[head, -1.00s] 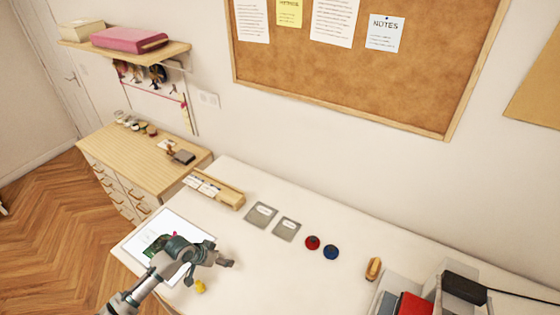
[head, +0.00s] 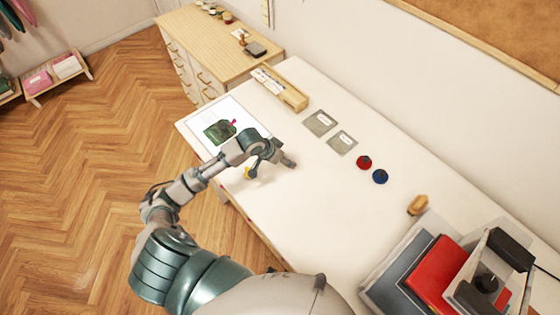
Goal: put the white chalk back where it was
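I cannot make out a white chalk for certain at this size. A long wooden holder (head: 285,90) with whitish pieces or labels along its left part lies near the back left of the white table (head: 330,210). My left gripper (head: 272,168) is over the table, in front of the holder and apart from it. Its fingers are spread, and I see nothing between them. A small yellow thing (head: 248,174) shows beside the left finger, partly hidden. My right gripper is not in view.
Two grey labelled squares (head: 331,132), a red round thing (head: 364,162) and a blue one (head: 380,176) lie to the right. A wooden-handled brush (head: 417,205) and a tray with a red item (head: 440,275) are farther right. A picture sheet (head: 215,118) lies left.

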